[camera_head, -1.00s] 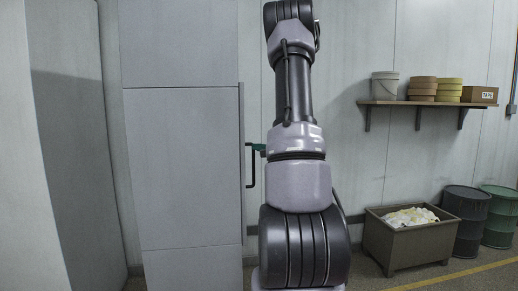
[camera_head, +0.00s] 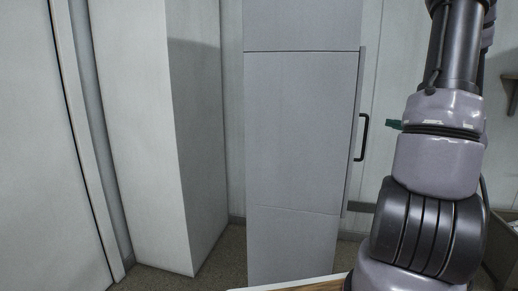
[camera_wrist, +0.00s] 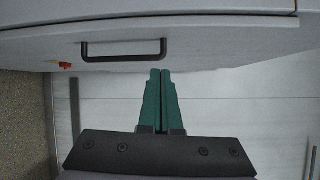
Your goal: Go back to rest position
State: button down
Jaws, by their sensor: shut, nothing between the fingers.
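My gripper (camera_wrist: 160,73) shows in the wrist view with its two green fingers together and nothing between them. In the head view my arm rises at the right, and only a small green tip shows at its left side; the rest of the gripper is hidden behind the arm. In the wrist view a black bar handle (camera_wrist: 124,56) on a grey cabinet face lies beyond and left of the fingertips, apart from them.
A tall grey cabinet (camera_head: 300,130) with a black side handle (camera_head: 363,138) stands in the head view. A pale wall column (camera_head: 150,140) is left of it. A light-edged wooden surface (camera_head: 315,286) shows at the bottom. Some floor (camera_head: 222,262) is clear.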

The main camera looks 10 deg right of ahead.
jog(key=a+r+n+g+y, duration=0.35)
jog(key=a+n+y, duration=0.2)
jog(key=a, duration=0.85)
jog(key=s+a+r+n+g+y, duration=0.15)
jog(key=s+a+n+g, duration=0.4)
jog(key=a, duration=0.95)
jog(key=s+r+n+h, duration=0.1)
jog(key=s+r+h, duration=0.1)
jog(key=s, duration=0.3)
jog(key=s+a+r+n+g+h, duration=0.1)
jog(key=s+n+h, duration=0.1)
jog(key=s+h, duration=0.3)
jog(key=shift+s+a+r, duration=0.3)
jog(key=shift+s+r, duration=0.05)
jog(key=shift+s, duration=0.05)
